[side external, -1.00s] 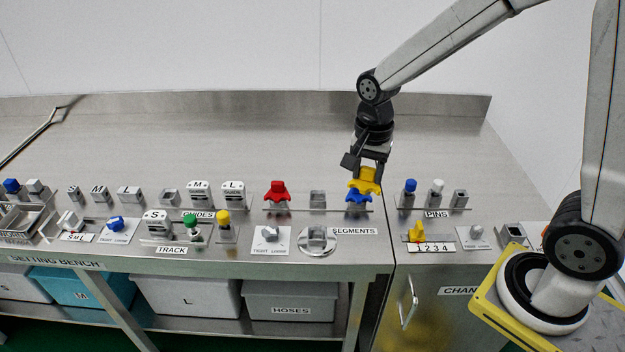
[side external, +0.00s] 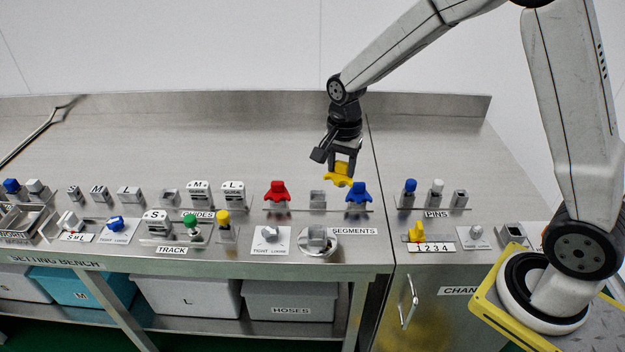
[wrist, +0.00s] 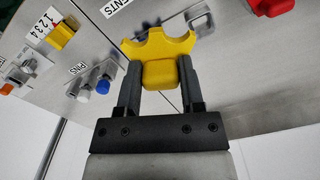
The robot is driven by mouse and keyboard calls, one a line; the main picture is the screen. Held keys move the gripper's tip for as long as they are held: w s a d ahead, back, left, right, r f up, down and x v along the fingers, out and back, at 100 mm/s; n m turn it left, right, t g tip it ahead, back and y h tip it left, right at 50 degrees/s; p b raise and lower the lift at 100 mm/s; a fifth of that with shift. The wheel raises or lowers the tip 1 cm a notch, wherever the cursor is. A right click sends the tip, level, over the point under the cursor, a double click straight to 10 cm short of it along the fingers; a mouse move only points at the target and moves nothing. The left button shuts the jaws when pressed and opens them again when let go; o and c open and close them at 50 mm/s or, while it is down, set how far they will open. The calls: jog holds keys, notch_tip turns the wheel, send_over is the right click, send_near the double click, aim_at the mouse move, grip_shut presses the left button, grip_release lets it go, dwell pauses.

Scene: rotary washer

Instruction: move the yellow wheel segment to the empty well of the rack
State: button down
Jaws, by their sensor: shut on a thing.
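My gripper (side external: 341,168) is shut on the yellow wheel segment (side external: 338,181) and holds it above the bench, between the rack's middle well and the blue segment. In the wrist view the yellow segment (wrist: 158,48) sits between both fingers of my gripper (wrist: 160,82), its scalloped edge pointing away from my wrist. The segments rack (side external: 297,210) has a red segment (side external: 277,190) at its left and a blue segment (side external: 358,191) at its right. Between them is a grey well block (side external: 317,199) with no coloured segment in it. The blue segment is not visible in the wrist view.
The pins rack (side external: 434,209) stands to the right and the guides rack (side external: 198,206) to the left. In front are a tight/loose lever (side external: 270,234) and a round metal fixture (side external: 318,240). The bench behind the racks is clear.

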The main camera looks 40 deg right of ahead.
jog(key=w+f, duration=0.6)
jog(key=w, duration=0.1)
jog(key=shift+f, duration=0.15)
jog(key=shift+f, duration=0.1)
jog(key=shift+w+f, duration=0.1)
jog(key=shift+f, duration=0.05)
jog(key=shift+w+f, duration=0.1)
jog(key=shift+f, duration=1.5)
jog(key=shift+f, duration=0.15)
jog(key=shift+c, duration=1.1)
grip_release()
jog(key=shift+r, duration=0.2)
notch_tip(320, 180, up, 12)
